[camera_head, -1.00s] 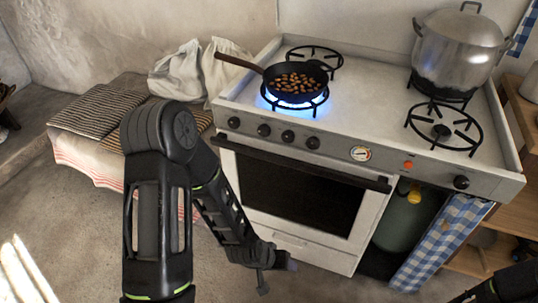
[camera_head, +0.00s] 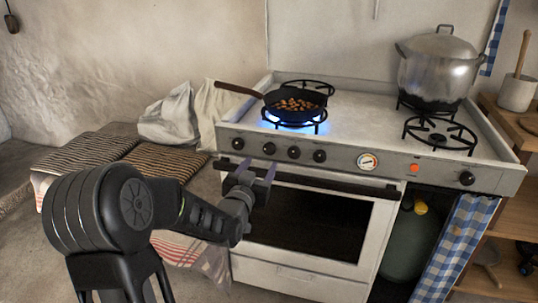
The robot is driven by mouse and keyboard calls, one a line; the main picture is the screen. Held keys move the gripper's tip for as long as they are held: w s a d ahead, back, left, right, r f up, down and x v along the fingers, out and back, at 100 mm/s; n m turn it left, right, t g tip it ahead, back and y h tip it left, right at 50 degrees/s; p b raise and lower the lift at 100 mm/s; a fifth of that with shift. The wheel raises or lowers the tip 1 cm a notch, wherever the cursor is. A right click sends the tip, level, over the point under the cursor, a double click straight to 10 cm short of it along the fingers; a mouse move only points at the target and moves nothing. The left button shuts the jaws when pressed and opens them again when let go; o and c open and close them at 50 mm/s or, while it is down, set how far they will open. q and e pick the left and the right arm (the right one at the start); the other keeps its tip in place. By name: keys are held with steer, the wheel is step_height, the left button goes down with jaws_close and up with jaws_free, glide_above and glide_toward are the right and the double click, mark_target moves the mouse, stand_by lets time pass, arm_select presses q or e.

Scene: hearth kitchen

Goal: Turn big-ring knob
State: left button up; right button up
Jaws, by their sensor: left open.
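The white stove's grey front panel (camera_head: 340,157) carries a row of several black knobs at the left, including one at the far left (camera_head: 238,143), one beside it (camera_head: 269,148), another (camera_head: 294,152) and one at the row's right (camera_head: 320,156). A lone black knob (camera_head: 466,178) sits at the far right. I cannot read which is the big-ring knob. My left gripper (camera_head: 256,170) is open and empty, its fingers pointing up just below the left knobs, in front of the oven handle. It appears apart from the knobs. My right gripper is not in view.
A pan of brown pieces (camera_head: 293,105) sits over a blue flame (camera_head: 278,121). A large lidded pot (camera_head: 437,70) stands at the back right. The oven handle (camera_head: 330,184) runs below the panel. A striped bench (camera_head: 165,155) with white sacks (camera_head: 168,117) is at the left.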

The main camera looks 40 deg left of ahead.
mark_target(268, 152)
arm_select(q)
steer(key=x, duration=0.7)
steer(key=shift+w+a, duration=0.1)
steer(key=shift+w, duration=0.25)
jaws_close()
stand_by(0.3)
